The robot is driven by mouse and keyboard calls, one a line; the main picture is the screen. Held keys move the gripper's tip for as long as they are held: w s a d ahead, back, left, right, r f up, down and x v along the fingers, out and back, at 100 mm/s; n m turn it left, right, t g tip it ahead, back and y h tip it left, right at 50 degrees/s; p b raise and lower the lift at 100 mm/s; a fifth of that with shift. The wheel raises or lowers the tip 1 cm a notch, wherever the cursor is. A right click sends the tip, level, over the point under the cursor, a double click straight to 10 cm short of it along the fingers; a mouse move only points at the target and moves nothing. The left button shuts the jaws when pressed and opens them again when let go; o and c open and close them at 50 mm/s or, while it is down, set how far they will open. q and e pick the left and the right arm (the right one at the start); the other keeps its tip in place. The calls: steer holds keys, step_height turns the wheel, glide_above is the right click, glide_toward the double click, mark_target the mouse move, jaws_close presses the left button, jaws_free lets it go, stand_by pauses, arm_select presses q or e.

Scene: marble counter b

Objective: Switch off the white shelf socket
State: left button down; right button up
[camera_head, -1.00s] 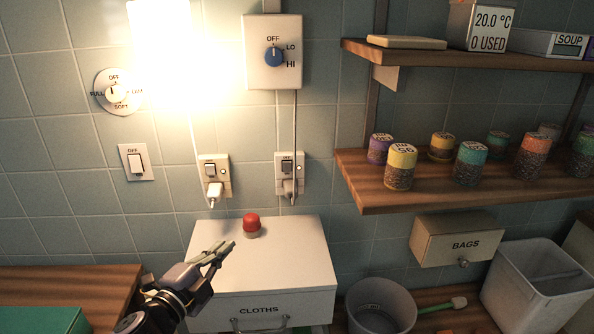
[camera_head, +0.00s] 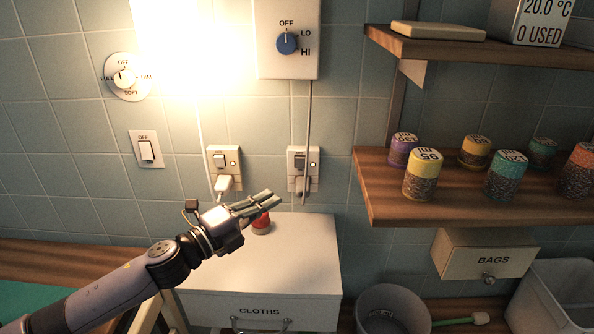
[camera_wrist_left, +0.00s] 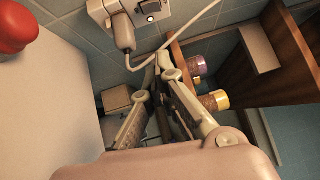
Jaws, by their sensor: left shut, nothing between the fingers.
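Two white wall sockets with rocker switches and plugs sit on the tiles: a left one (camera_head: 221,160) and a right one (camera_head: 302,162), nearer the shelf. Each shows a small indicator light. One socket (camera_wrist_left: 140,10) also shows at the top of the left wrist view, with a plug and white cable. My left gripper (camera_head: 274,202) is shut and empty. Its fingers point right, below the sockets and partly in front of the red button (camera_head: 262,226). In the left wrist view my fingers (camera_wrist_left: 160,75) reach below the socket, apart from it. My right gripper is out of view.
A white CLOTHS drawer box (camera_head: 285,262) stands under the sockets. A bright lamp (camera_head: 190,45) glows above the left socket. A dial box (camera_head: 287,50) hangs above the right socket. A wooden shelf (camera_head: 400,205) with several jars juts out at right.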

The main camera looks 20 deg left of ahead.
mark_target(300, 163)
arm_select(q)
steer(key=p+x, duration=0.1)
steer(key=x, duration=0.2)
steer(key=a+p+x, duration=0.1)
steer(key=x, duration=0.3)
steer(key=w+p+x, duration=0.1)
steer(key=x, duration=0.2)
steer(key=shift+w+a+r+p, duration=0.1)
steer(key=shift+w+r+p, duration=0.1)
steer(key=shift+w+p, duration=0.15)
steer(key=shift+w+a, duration=0.25)
steer(key=shift+w, duration=0.2)
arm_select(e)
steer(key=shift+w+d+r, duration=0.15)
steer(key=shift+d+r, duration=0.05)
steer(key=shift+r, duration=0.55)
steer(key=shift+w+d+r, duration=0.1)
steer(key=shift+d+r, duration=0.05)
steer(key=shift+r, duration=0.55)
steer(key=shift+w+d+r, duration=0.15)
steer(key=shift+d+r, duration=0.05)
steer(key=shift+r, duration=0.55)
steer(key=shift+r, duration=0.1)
